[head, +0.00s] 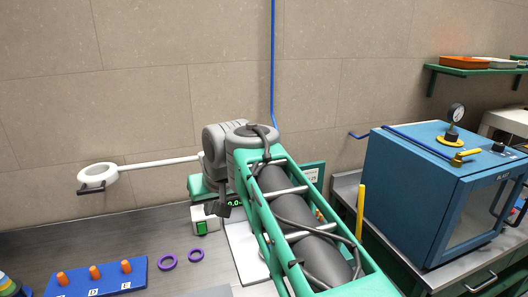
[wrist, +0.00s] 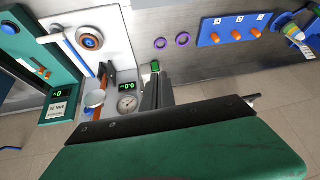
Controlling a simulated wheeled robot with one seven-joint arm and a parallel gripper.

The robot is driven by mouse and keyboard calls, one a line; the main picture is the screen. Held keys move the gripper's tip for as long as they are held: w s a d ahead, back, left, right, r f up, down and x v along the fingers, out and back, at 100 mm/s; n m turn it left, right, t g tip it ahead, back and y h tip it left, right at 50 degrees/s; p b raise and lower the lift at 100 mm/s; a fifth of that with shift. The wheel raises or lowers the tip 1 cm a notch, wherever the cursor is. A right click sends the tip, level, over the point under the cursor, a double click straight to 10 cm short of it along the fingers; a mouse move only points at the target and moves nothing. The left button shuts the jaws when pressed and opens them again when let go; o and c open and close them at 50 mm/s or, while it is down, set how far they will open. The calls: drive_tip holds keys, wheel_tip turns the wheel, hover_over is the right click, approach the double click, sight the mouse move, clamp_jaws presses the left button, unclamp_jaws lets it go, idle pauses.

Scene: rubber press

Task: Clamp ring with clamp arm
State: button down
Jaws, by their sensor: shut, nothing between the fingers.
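Two purple rings lie flat on the grey bench, the left one (head: 168,262) and the right one (head: 196,255). They also show in the wrist view, as one ring (wrist: 160,43) and another ring (wrist: 182,39). My gripper (head: 222,210) is shut and empty above the bench, to the right of and behind the rings. I cannot tell for sure which part is the clamp arm.
A blue pegboard (head: 105,279) with orange pegs lies at the front left. A white ring-shaped head (head: 98,176) on a long rod hangs above the bench. A blue oven (head: 430,195) is at the right.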

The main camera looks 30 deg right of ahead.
drive_tip(key=w+d+r, duration=0.3)
drive_tip(key=w+d, duration=0.1)
drive_tip(key=d, duration=0.4)
drive_tip(key=w+d+r+m+t+h, duration=0.1)
drive_tip(key=w+d+r, duration=0.3)
drive_tip(key=d, duration=0.4)
drive_tip(key=w+d+r+t+h, duration=0.1)
drive_tip(key=w+d+r, duration=0.2)
drive_tip(key=d, duration=0.5)
drive_tip(key=shift+w+d+r+m, duration=0.2)
drive_tip(key=shift+w+r+m, duration=0.15)
drive_tip(key=shift+r, duration=0.3)
drive_tip(key=w+f, duration=0.1)
drive_tip(key=f, duration=0.2)
drive_tip(key=w+f+b, duration=0.1)
drive_tip(key=f, duration=0.1)
drive_tip(key=w+f+b, duration=0.1)
drive_tip(key=f, duration=0.2)
drive_tip(key=shift+w+d+f, duration=0.15)
drive_tip(key=shift+d+f, duration=0.15)
drive_tip(key=shift+d, duration=0.1)
drive_tip(key=shift+s+f, duration=0.15)
drive_tip(key=shift+s, duration=0.1)
drive_tip(key=shift+f, duration=0.1)
drive_tip(key=shift+a, duration=0.1)
